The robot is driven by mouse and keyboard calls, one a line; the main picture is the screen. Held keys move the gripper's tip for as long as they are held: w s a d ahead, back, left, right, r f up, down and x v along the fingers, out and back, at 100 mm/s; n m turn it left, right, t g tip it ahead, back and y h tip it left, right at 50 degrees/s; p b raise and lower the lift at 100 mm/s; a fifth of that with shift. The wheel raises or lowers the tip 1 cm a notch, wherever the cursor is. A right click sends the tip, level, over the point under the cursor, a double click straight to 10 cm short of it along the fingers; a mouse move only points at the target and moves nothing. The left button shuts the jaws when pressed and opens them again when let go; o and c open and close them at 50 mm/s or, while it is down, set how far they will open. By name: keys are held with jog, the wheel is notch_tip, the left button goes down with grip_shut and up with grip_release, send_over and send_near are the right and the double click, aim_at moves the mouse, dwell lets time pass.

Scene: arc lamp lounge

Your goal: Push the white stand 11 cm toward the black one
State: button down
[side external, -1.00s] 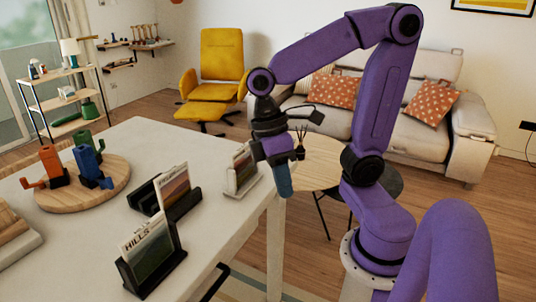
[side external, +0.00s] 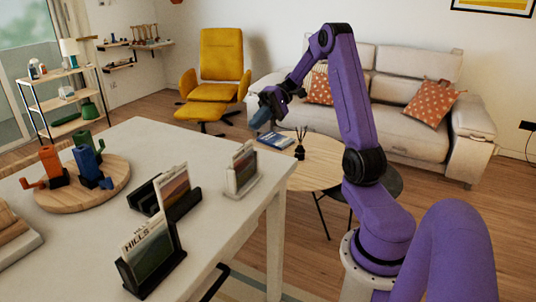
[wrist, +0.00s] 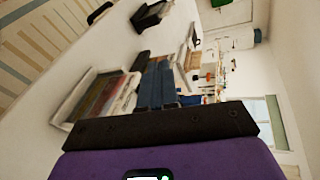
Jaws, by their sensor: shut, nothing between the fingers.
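The white stand (side external: 238,184) holds an upright picture card near the table's right edge. It also shows left of the fingers in the wrist view (wrist: 72,112). A black stand with a landscape card (side external: 184,205) is left of it, nearer the camera. Another black stand, with a "HILLS" card (side external: 152,277), is closer to the front edge. A third low black holder (side external: 143,196) is behind the middle one, its contents partly hidden. My gripper (side external: 261,118) is shut and empty, raised above and behind the white stand, apart from it. Its blue fingers (wrist: 157,88) show in the wrist view.
A round wooden board (side external: 60,198) with orange, blue and green items is on the table's left. The white tabletop (side external: 130,150) is clear at the back and between board and stands. A round side table (side external: 318,165) with a book and diffuser is beyond the right edge.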

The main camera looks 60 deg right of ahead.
aim_at(240, 172)
jog(key=s+d+m+t+h, duration=0.1)
jog(key=s+d+m+t, duration=0.3)
jog(key=d, duration=0.6)
jog(key=s+d+m+t, duration=0.1)
jog(key=s+d+t, duration=0.1)
jog(key=d+t, duration=0.65)
notch_tip(240, 172, down, 16)
jog(key=d+r+g, duration=0.1)
jog(key=g, duration=0.1)
jog(key=x, duration=1)
jog(key=shift+w+f, duration=0.2)
jog(key=shift+w, duration=0.15)
jog(key=shift+a, duration=1.85)
jog(key=a, duration=1.1)
jog(key=shift+a, duration=0.3)
